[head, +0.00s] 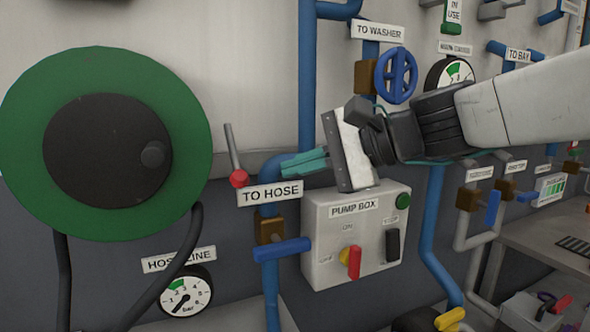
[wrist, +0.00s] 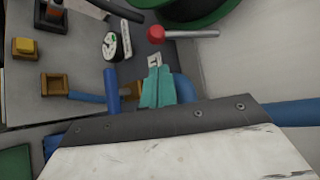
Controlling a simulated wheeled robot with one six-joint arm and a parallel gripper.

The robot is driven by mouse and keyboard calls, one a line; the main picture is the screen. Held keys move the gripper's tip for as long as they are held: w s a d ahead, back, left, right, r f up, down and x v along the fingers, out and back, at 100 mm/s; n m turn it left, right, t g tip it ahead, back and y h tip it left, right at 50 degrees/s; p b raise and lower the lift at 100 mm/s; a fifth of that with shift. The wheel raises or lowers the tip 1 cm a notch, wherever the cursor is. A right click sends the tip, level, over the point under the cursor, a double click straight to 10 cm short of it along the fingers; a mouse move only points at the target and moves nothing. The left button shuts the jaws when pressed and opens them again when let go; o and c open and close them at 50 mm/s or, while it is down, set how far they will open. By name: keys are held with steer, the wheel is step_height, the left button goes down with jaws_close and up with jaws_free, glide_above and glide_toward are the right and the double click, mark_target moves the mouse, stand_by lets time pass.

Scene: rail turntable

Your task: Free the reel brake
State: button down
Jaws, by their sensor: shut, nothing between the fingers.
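The reel brake appears to be the grey lever (head: 233,148) with a red round part (head: 239,178) at its lower end, on the wall just right of the hose reel. It stands nearly upright, leaning a little left at the top. The wrist view also shows the grey lever (wrist: 192,34) and its red part (wrist: 156,34), beyond my fingertips. My gripper (head: 286,167) has teal fingers, shut and empty, pointing left towards the lever with a gap between. The fingers also show in the wrist view (wrist: 157,75). Nothing hides the lever.
The green reel (head: 105,75) with its dark hub (head: 100,140) fills the left. Below my gripper are the TO HOSE sign (head: 270,193), a blue-handled valve (head: 282,251) and the pump box (head: 350,225). A blue wheel valve (head: 396,75) is above my wrist. Open air lies between fingertips and lever.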

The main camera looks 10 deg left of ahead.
mark_target(233, 153)
steer(key=x, duration=0.7)
steer(key=shift+a+f, duration=0.2)
steer(key=shift+a, duration=0.1)
steer(key=shift+s+d+r, duration=0.2)
steer(key=shift+s+r, duration=0.25)
steer(key=shift+r, duration=0.05)
